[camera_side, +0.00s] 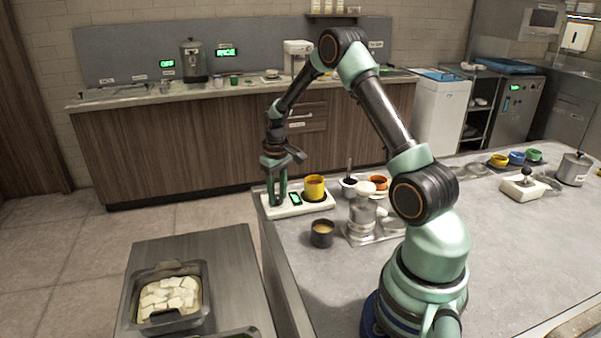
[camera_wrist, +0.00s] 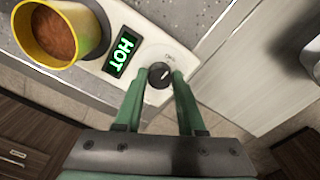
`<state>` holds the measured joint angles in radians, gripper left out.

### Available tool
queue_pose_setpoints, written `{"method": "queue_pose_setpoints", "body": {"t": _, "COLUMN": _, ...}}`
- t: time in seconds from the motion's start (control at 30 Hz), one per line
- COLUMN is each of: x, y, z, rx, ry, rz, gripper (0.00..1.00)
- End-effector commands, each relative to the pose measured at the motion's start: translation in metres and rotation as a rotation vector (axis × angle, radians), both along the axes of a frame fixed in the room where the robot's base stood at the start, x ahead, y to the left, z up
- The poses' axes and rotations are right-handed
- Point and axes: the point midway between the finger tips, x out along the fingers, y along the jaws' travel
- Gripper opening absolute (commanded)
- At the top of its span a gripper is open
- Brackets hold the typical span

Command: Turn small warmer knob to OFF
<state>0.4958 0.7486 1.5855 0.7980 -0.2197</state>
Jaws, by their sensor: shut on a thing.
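The small warmer (camera_side: 299,208) is a white slab at the counter's far left corner, also in the wrist view (camera_wrist: 92,75). Its black knob (camera_wrist: 160,74) with a light pointer line sits between the green fingertips of my gripper (camera_wrist: 158,80). My gripper (camera_side: 278,203) points down over the warmer's left end and is shut on the knob. The pointer slants up and right in the wrist view. The small display (camera_wrist: 122,55) reads HOT in green. In the side view my fingers hide the knob.
A yellow cup (camera_side: 314,188) with brown contents stands on the warmer, right of the display. The counter edge lies just beyond the warmer's left end.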

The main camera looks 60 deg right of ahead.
Motion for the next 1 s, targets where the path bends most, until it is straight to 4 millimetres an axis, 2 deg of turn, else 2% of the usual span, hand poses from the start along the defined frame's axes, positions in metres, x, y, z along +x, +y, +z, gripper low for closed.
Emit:
{"method": "queue_pose_setpoints", "body": {"t": 0.3, "x": 0.0018, "y": 0.0035, "z": -0.0008, "rx": -0.003, "ry": -0.004, "rz": 0.096, "gripper": 0.0}}
{"method": "queue_pose_setpoints", "body": {"t": 0.77, "x": 0.0018, "y": 0.0035, "z": -0.0007, "rx": -0.003, "ry": -0.004, "rz": 0.106, "gripper": 0.0}}
{"method": "queue_pose_setpoints", "body": {"t": 0.8, "x": 0.0018, "y": 0.0035, "z": -0.0007, "rx": -0.003, "ry": -0.004, "rz": 0.106, "gripper": 0.54}}
{"method": "queue_pose_setpoints", "body": {"t": 0.83, "x": 0.0018, "y": 0.0034, "z": -0.0007, "rx": -0.003, "ry": -0.004, "rz": 0.106, "gripper": 0.65}}
{"method": "queue_pose_setpoints", "body": {"t": 0.87, "x": 0.0016, "y": 0.0032, "z": -0.0007, "rx": -0.003, "ry": -0.004, "rz": 0.105, "gripper": 0.69}}
{"method": "queue_pose_setpoints", "body": {"t": 1.0, "x": 0.0012, "y": 0.0023, "z": -0.0004, "rx": -0.003, "ry": -0.003, "rz": 0.102, "gripper": 0.69}}
